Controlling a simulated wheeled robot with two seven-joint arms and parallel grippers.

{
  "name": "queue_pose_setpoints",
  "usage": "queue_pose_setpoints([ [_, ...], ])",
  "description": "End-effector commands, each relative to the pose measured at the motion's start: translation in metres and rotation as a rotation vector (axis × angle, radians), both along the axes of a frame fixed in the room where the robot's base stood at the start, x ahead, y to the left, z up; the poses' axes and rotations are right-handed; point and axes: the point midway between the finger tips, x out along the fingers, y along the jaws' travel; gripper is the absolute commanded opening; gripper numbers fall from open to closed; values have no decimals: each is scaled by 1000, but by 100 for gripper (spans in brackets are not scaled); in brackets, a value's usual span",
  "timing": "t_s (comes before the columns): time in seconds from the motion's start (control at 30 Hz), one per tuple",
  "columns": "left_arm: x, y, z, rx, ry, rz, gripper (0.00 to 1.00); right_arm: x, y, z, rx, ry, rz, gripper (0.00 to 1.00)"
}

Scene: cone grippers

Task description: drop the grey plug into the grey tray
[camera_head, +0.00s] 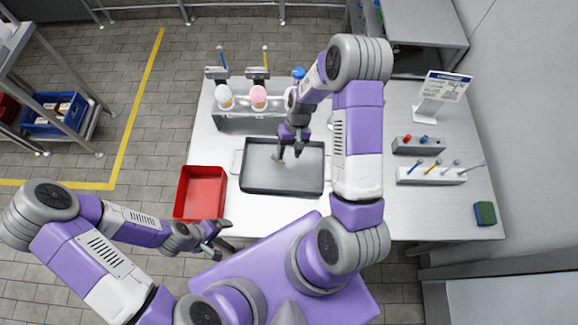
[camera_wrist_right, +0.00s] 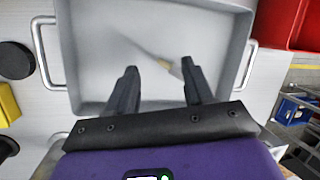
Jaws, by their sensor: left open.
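The grey tray (camera_head: 242,178) stands on the white table, with a handle at each side. Its rim and handles also show in the right wrist view (camera_wrist_right: 66,62). A small slim thing, pale grey with a tan part (camera_wrist_right: 172,68), lies on the tray's floor and looks like the grey plug; one finger partly covers it. In the head view it is a small pale spot (camera_head: 276,156). My right gripper (camera_head: 290,153) is above the tray, pointing down, its fingers apart (camera_wrist_right: 157,80) with nothing held between them. My left gripper (camera_head: 220,240) is open and empty, near the table's front edge.
A red bin (camera_head: 201,190) stands left of the tray. Behind the tray is a grey rack (camera_head: 235,124) with white and pink-topped things. At right are a button box (camera_head: 419,146), a tool holder (camera_head: 430,176), a sponge (camera_head: 485,213) and a sign (camera_head: 444,87).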

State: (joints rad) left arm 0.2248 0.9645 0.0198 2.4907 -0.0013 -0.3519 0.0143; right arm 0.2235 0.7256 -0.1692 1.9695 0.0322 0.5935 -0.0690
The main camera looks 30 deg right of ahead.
Motion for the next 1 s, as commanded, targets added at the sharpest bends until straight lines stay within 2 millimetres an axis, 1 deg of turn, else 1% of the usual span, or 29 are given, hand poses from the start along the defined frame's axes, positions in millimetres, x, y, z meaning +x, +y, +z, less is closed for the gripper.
queue_pose_setpoints([
  [0.27, 0, 0, 0, 0, 0, 0, 94, 0, -1, 2, 0, -1, 0, 52],
  [0.37, 0, 0, 0, 0, 0, 0, 94, 3, -4, 11, -1, -4, -1, 52],
  [0.6, 0, 0, -1, 0, 0, 0, 94, 10, -16, 49, -2, -5, -2, 52],
  [0.7, 0, 0, -1, 0, 0, 0, 94, 11, -20, 61, -1, -3, -1, 52],
  [0.83, 0, 0, -1, 0, 0, 0, 94, 12, -22, 70, 0, -1, 0, 52],
  [1.0, 0, 0, -1, 0, 0, 0, 94, 12, -23, 71, 0, 0, 0, 52],
])
